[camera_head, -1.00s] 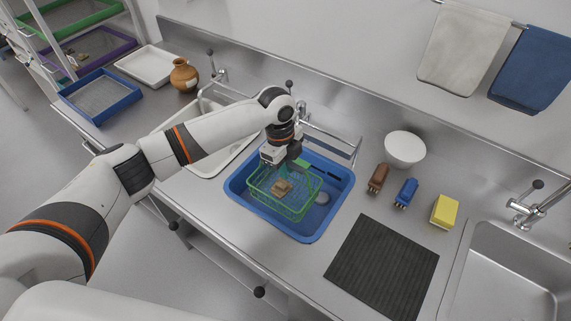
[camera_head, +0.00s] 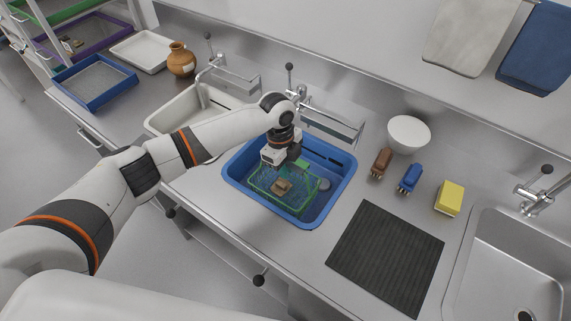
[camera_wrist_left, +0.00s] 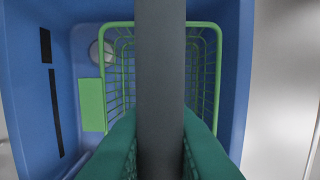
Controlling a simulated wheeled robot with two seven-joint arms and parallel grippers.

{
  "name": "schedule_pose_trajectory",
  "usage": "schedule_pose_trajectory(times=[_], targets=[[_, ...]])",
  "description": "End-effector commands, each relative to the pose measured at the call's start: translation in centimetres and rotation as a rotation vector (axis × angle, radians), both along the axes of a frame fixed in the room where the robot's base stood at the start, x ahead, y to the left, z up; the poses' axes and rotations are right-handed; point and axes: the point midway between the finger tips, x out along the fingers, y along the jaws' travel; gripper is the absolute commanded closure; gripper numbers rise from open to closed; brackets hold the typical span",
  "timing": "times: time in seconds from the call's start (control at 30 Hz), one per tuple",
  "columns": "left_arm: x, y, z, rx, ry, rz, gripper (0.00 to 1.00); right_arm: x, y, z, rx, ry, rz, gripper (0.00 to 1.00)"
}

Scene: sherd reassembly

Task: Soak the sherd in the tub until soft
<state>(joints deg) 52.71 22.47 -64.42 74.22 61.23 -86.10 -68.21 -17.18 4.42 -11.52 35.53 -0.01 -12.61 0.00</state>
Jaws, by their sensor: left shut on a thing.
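A blue tub (camera_head: 233,187) stands on the counter. A green wire basket (camera_head: 268,208) is inside its outline, and the brown sherd (camera_head: 281,187) lies in the basket. My left gripper (camera_head: 287,166) is above the basket, shut on its grey handle bar. In the left wrist view this bar (camera_wrist_left: 160,70) runs between the teal finger pads, with the basket's green wires (camera_wrist_left: 214,75) below; the sherd is hidden there. Whether the basket touches the tub floor, and where any water surface lies, I cannot tell. My right gripper is not in view.
A white bowl (camera_head: 409,133), brown brush (camera_head: 381,163), blue brush (camera_head: 410,178) and yellow sponge (camera_head: 450,198) stand right of the tub. A dark ribbed mat (camera_head: 386,257) lies in front of them. Taps (camera_head: 298,97) and a rail stand behind the tub.

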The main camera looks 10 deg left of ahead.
Motion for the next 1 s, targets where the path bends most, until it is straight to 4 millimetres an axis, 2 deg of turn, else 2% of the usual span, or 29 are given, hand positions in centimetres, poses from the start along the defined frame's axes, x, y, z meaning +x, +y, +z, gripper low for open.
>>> schedule_pose_trajectory(times=[0.5, 1.0], targets=[[0.0, 0.0, -3.5, -0.001, 0.000, 0.001, 1.00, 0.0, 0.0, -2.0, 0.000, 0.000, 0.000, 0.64], [0.0, 0.0, -4.1, -0.001, 0.000, 0.000, 1.00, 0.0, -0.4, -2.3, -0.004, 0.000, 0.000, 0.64]])
